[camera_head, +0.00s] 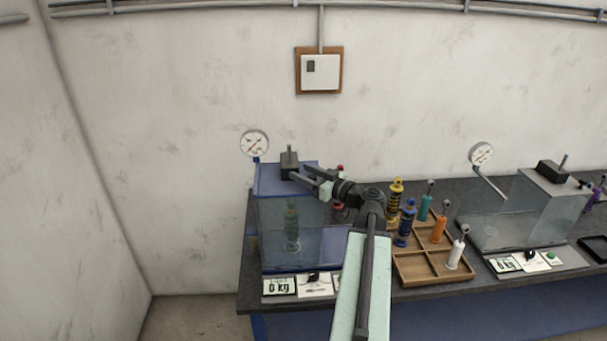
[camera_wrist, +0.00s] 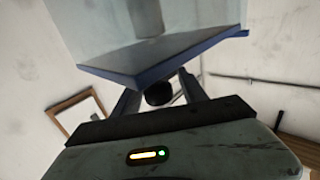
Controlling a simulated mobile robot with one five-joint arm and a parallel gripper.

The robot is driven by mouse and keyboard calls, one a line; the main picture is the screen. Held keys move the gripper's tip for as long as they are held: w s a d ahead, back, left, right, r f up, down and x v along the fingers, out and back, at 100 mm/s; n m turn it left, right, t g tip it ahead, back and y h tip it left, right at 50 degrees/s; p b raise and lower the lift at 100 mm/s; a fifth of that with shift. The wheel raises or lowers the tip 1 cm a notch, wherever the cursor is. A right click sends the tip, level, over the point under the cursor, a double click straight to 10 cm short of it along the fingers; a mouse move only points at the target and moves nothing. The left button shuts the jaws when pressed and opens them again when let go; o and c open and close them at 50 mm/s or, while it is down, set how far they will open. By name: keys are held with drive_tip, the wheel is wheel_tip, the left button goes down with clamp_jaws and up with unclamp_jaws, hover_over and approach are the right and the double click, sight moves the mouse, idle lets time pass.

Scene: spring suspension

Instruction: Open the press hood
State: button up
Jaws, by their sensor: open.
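The left press (camera_head: 291,225) stands on the bench with a clear hood on a blue frame, and a dark-green spring unit (camera_head: 292,226) shows inside it. The hood appears closed. A dark block with an upright rod (camera_head: 289,163) sits on its top. My gripper (camera_head: 300,173) is open at the top of this press, just right of the block, fingers pointing left. In the wrist view, a dark round knob (camera_wrist: 158,93) shows between the fingers of my gripper (camera_wrist: 158,86), close to a blue-edged panel (camera_wrist: 150,60). Whether the fingers touch the knob cannot be told.
A wooden tray (camera_head: 425,268) with several coloured shock absorbers stands right of my arm. A second press (camera_head: 520,215) with a clear cover is at the right. A gauge (camera_head: 254,143) stands behind the left press. A display (camera_head: 279,286) sits in front.

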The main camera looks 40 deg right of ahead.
clamp_jaws()
idle(1.3)
